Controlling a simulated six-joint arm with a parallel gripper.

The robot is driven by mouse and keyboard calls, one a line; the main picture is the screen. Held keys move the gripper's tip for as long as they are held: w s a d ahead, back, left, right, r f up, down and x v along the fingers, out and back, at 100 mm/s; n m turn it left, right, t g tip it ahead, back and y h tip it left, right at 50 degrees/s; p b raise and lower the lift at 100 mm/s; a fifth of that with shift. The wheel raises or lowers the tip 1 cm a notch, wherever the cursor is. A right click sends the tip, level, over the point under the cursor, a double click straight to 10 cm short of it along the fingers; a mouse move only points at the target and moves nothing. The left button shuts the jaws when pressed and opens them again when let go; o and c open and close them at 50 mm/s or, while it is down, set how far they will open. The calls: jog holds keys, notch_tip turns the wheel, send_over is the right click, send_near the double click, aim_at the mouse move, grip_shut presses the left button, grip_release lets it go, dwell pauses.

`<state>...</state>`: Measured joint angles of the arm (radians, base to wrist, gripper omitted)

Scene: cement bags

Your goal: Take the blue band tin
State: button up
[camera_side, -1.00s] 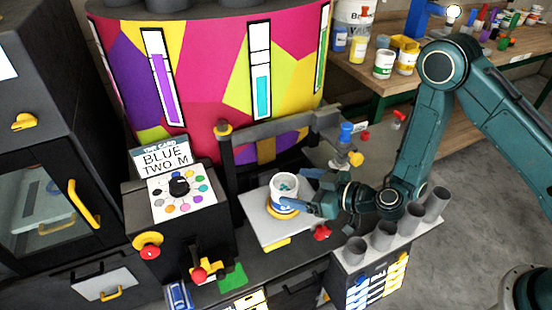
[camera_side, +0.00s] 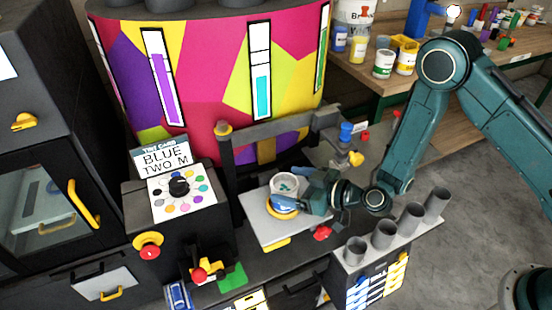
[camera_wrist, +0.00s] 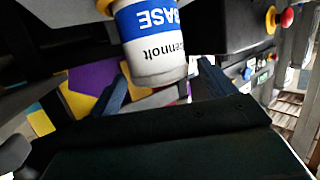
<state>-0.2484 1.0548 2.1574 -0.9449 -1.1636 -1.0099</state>
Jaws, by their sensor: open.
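The blue band tin (camera_side: 285,186) stands upright and open on a light grey plate (camera_side: 258,223), above a yellow ring. My gripper (camera_side: 300,194) is at the tin's right side in the side view. Its two dark blue fingers are apart, one on each side of the tin in the wrist view, with gaps showing. I cannot tell whether either finger touches it.
A dark frame (camera_side: 270,135) rises behind the plate. A dial box (camera_side: 180,190) with a BLUE sign stands to the left. Grey tubes (camera_side: 384,234) stand in a rack at front right. A red knob (camera_side: 322,233) is beside the plate. Other tins (camera_side: 384,63) sit on the back bench.

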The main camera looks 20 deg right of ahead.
aim_at(274, 181)
jog(key=shift+x, duration=2)
jog(key=c, duration=1.2)
